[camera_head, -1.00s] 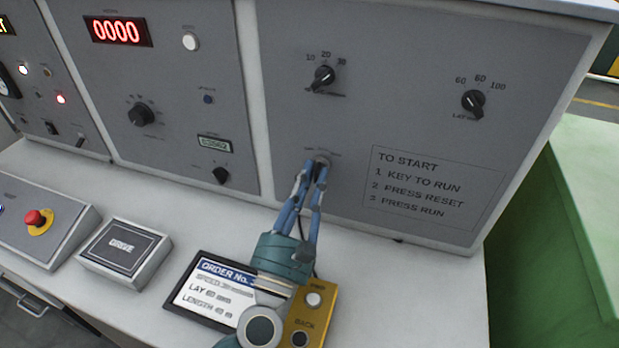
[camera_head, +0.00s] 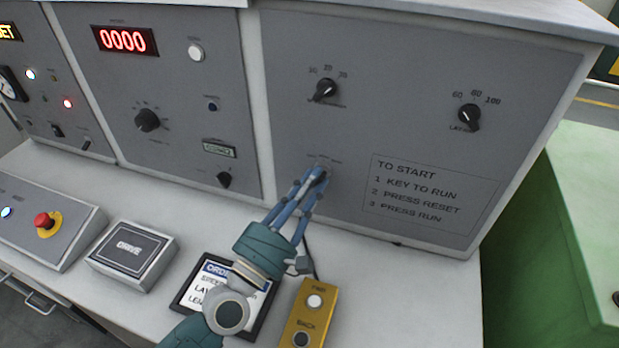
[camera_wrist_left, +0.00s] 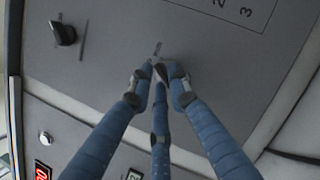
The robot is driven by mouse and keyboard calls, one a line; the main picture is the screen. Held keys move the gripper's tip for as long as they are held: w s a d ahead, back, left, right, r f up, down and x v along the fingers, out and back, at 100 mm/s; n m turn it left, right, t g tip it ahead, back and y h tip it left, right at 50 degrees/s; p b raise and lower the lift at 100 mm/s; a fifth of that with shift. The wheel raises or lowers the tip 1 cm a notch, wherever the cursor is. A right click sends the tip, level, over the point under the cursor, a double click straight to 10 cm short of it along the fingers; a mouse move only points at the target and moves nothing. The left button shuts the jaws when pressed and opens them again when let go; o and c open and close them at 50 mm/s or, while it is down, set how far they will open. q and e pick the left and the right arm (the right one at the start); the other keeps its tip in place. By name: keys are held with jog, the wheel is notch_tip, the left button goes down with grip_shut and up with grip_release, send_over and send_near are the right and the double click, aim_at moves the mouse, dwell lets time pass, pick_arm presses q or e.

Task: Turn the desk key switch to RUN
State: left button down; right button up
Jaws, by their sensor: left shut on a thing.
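The desk key switch (camera_head: 323,166) is on the grey upright panel, left of the "TO START" notice. My left gripper (camera_head: 316,178) is shut on its key, with the blue fingers reaching up from the lower left. The fingers hide most of the key and switch, and the small lettering above is too blurred to read, so I cannot tell the key's position. In the left wrist view, the fingertips of the left gripper (camera_wrist_left: 158,78) close together at the panel around the small key (camera_wrist_left: 157,66). My right gripper is not in view.
The order tablet (camera_head: 190,296) and a yellow FWD/BACK button box (camera_head: 309,320) lie under and beside my left arm. A DRIVE box (camera_head: 130,250) and a red stop button (camera_head: 43,220) are further left. Black knobs (camera_head: 326,89) are above. A green cabinet (camera_head: 560,220) stands right.

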pick_arm(q)
jog(key=shift+s+d+r+m+g+h, duration=0.15)
jog(key=shift+d+r+m+g+h, duration=0.15)
jog(key=shift+m, duration=0.4)
jog(key=shift+f, duration=0.1)
jog(key=c, duration=1.8)
grip_release()
jog(key=shift+s, duration=0.1)
jog(key=shift+o, duration=0.2)
jog(key=shift+d, duration=0.2)
jog(key=shift+a+f, duration=0.15)
